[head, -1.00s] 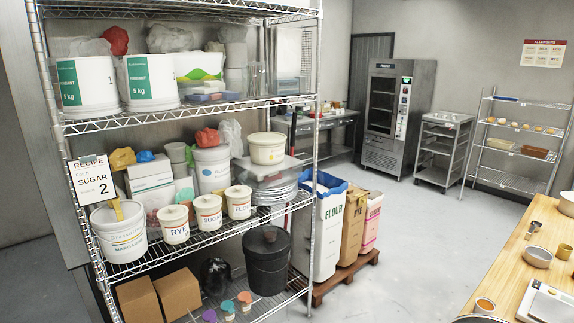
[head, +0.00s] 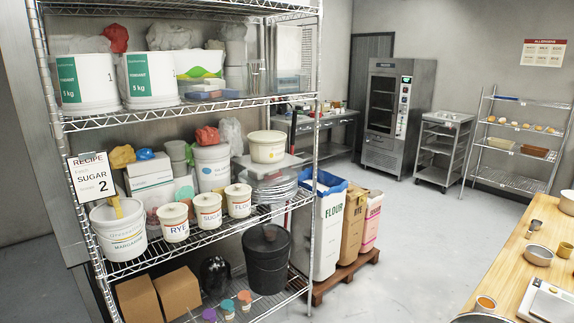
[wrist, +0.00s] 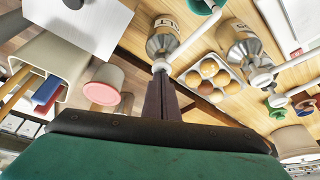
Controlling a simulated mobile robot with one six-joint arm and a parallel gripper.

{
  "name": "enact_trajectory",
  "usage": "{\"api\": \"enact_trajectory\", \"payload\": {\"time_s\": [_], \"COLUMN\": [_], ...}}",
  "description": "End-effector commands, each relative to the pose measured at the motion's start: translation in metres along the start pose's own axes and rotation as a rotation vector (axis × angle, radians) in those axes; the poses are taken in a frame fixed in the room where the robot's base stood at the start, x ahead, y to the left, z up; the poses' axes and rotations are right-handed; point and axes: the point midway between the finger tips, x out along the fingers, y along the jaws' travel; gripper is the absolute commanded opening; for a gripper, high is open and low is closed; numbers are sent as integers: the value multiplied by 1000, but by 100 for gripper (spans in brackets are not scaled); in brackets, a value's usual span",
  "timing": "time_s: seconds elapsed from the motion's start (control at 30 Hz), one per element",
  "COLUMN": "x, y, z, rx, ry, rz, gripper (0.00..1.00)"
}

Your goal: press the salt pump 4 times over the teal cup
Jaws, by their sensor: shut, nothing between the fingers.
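My gripper (wrist: 168,92) shows in the wrist view as dark, shut fingers with nothing between them. A pump bottle (wrist: 163,38) with a white head and spout is just beyond the fingertips; I cannot tell whether they touch. A second pump bottle (wrist: 240,45) stands to its right. My gripper does not show in the head view.
In the wrist view, a tray of eggs (wrist: 208,75), a pink-lidded tub (wrist: 103,88) and a beige container (wrist: 47,62) crowd the wooden worktop. In the head view, a wire shelf (head: 190,115) fills the left, and the wooden table (head: 500,262) is at right. Open floor lies between.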

Motion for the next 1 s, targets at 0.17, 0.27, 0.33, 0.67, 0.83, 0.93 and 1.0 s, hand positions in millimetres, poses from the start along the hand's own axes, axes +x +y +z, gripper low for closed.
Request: {"api": "enact_trajectory", "payload": {"time_s": [0.17, 0.27, 0.33, 0.67, 0.83, 0.93, 1.0], "x": [2, 0, -2, -16, -24, -28, -31], "y": [1, 1, 1, 1, 1, 1, 1], "z": [2, 1, 0, -6, -10, -12, -13], "rx": [0, 0, 0, 0, 0, 0, 0], "ry": [-5, -6, -6, -5, -4, -3, -3], "rz": [3, 3, 3, 3, 2, 2, 2], "gripper": [0, 0, 0, 0, 0, 0, 0]}}
